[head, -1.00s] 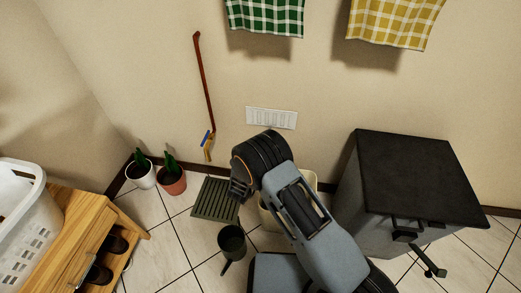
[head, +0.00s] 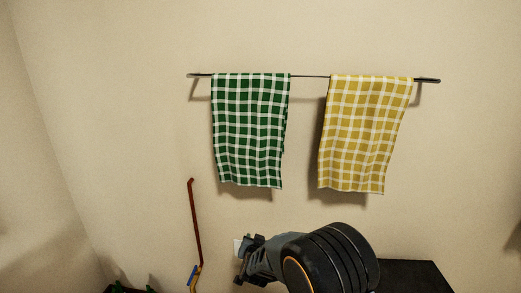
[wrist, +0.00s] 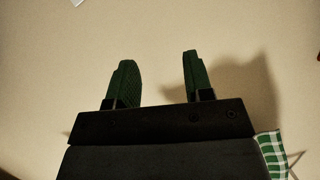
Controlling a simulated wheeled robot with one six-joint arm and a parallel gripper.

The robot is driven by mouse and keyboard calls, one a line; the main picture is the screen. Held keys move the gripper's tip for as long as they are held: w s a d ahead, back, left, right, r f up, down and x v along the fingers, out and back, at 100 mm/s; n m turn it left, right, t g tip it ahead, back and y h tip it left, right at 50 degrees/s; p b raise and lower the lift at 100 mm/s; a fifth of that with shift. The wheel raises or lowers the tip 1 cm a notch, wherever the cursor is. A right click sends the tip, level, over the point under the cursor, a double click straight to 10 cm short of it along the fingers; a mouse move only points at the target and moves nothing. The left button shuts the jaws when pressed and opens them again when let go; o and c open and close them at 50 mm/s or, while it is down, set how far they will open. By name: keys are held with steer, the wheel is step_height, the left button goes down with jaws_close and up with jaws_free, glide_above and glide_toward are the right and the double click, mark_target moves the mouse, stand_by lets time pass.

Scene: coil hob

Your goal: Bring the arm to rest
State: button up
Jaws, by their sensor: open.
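My gripper (head: 246,258) shows at the bottom middle of the head view, at the end of my raised arm, in front of the beige wall. In the wrist view my gripper (wrist: 158,82) has its two dark green fingers well apart. Nothing is between them, only bare wall behind. The gripper is below the green checked towel (head: 248,130) in the head view. A corner of that towel also shows at the lower right of the wrist view (wrist: 272,150).
A yellow checked towel (head: 362,135) hangs beside the green one on a dark rail (head: 310,76). A red-handled tool (head: 195,225) stands against the wall, left of my gripper. A dark-topped box (head: 415,275) is at the lower right. The wall between is bare.

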steer(key=s+d+r+n+g+y+p, duration=0.1)
steer(key=s+d+r+p, duration=0.15)
steer(key=r, duration=0.45)
steer(key=s+d+r+n+g+y+p, duration=0.1)
steer(key=s+d+r+p, duration=0.15)
steer(key=r, duration=0.55)
steer(key=s+d+r+g+p, duration=0.2)
steer(key=s+d+r+p, duration=0.2)
steer(key=s, duration=0.3)
steer(key=s+d+r+n+g+h+p, duration=0.1)
steer(key=s+d+r+g+p, duration=0.2)
steer(key=s+d+r+p, duration=0.2)
steer(key=s+d+r+n+g+h+p, duration=0.1)
steer(key=s+d+r+g+p, duration=0.1)
steer(key=s+d+r+p, duration=0.2)
steer(key=s+r, duration=0.3)
steer(key=s, duration=0.4)
steer(key=shift+d+g, duration=0.2)
steer(key=shift+g, duration=0.1)
steer(key=shift+r, duration=0.15)
